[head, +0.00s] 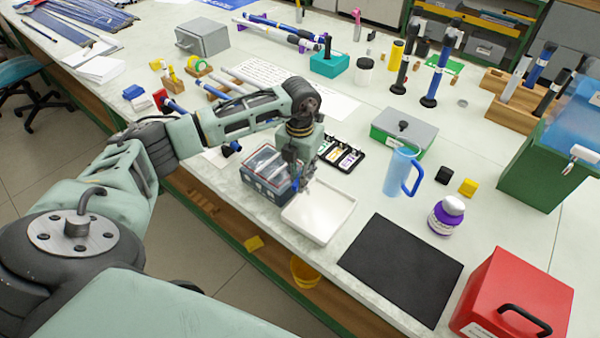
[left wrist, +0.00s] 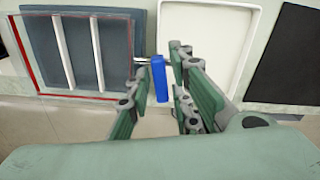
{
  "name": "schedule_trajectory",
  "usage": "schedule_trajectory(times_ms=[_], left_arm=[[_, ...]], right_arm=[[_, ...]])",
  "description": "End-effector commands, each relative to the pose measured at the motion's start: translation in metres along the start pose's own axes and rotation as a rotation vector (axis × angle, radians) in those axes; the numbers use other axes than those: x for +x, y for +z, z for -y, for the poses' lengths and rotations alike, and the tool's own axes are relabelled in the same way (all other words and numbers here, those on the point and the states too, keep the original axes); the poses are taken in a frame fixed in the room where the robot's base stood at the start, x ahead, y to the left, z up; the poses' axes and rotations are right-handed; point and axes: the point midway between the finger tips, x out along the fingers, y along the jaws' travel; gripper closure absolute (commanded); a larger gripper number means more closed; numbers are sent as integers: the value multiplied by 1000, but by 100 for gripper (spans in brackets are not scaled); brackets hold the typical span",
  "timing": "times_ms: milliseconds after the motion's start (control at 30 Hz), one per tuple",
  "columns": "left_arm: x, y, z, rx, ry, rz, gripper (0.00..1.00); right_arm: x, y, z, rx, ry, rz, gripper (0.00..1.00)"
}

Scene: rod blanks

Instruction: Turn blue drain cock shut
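The blue drain cock (left wrist: 158,78) shows in the left wrist view as a flat blue lever on a short metal spout. The spout comes out of the side of a dark blue-grey tank (left wrist: 92,50) with pale bars inside; the tank also shows in the head view (head: 262,188). The lever points down in the wrist picture, toward my gripper's palm. My left gripper (left wrist: 160,74) is open, with a finger on each side of the lever and gaps visible. In the head view my left gripper (head: 299,166) is over the tank's right end and mostly hides the cock. My right gripper is out of view.
A white tray (head: 338,222) lies right beside the tank under the spout side. A black mat (head: 400,270), red box (head: 515,300), blue jug (head: 398,172) and purple-labelled jar (head: 444,218) stand to the right. A black holder (head: 341,157) lies behind. The bench's front edge is close.

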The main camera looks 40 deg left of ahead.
Motion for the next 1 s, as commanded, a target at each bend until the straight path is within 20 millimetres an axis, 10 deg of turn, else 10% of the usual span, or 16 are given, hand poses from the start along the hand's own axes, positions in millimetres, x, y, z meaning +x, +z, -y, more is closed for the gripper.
schedule_trajectory(times_ms=[300, 1000], left_arm=[[0, 0, 0, 0, -1, 0, 100], [0, 0, -2, 221, 2, -2, 100]], right_arm=[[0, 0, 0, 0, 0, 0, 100], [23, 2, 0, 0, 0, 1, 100]])
